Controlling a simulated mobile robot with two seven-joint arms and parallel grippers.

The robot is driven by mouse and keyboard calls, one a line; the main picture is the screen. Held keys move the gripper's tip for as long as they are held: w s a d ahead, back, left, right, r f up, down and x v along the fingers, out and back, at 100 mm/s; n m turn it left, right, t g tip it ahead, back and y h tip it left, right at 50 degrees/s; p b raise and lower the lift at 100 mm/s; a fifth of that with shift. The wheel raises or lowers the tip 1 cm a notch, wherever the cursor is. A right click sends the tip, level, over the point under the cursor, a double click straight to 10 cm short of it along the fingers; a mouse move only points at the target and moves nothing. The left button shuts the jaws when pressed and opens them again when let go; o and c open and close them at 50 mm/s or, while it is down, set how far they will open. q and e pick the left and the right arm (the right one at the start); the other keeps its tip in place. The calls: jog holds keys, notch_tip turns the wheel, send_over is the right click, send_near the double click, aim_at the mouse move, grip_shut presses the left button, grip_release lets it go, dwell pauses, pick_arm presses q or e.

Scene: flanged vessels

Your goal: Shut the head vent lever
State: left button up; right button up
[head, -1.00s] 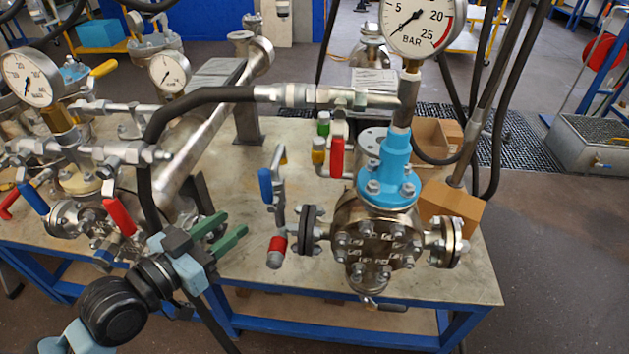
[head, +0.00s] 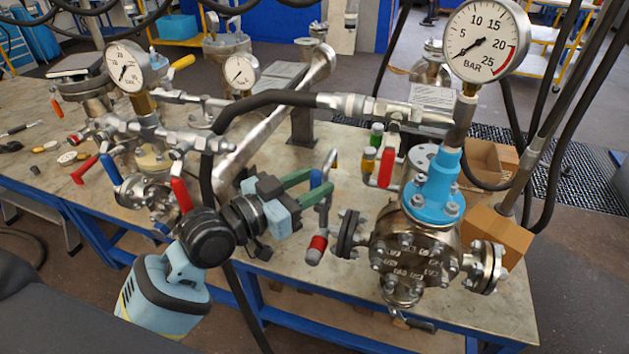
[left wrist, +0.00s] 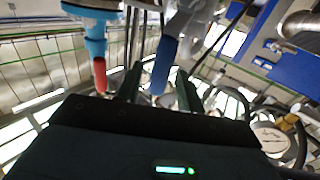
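My left gripper (head: 312,184) is in front of the flanged vessel (head: 412,255), with its two green fingers apart. A blue-handled lever (head: 316,180) is at the fingertips; in the left wrist view the blue handle (left wrist: 163,66) hangs between the open fingers (left wrist: 158,84), with no clear grip on it. A red-handled lever (head: 386,167) stands upright beside the vessel's light-blue neck (head: 434,185). I cannot tell for sure which lever is the head vent. The lever's lower part is partly hidden by the gripper. My right gripper is not in view.
A large pressure gauge (head: 485,42) rises above the neck. A black hose (head: 260,100) arches over the left arm's area. A second vessel assembly with red and blue levers (head: 150,185) is at left. Cardboard boxes (head: 496,235) sit at right; bare tabletop (head: 290,270) shows in front.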

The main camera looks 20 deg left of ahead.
pick_arm(q)
jog(key=shift+w+d, duration=0.4)
jog(key=shift+w, duration=0.1)
grip_shut()
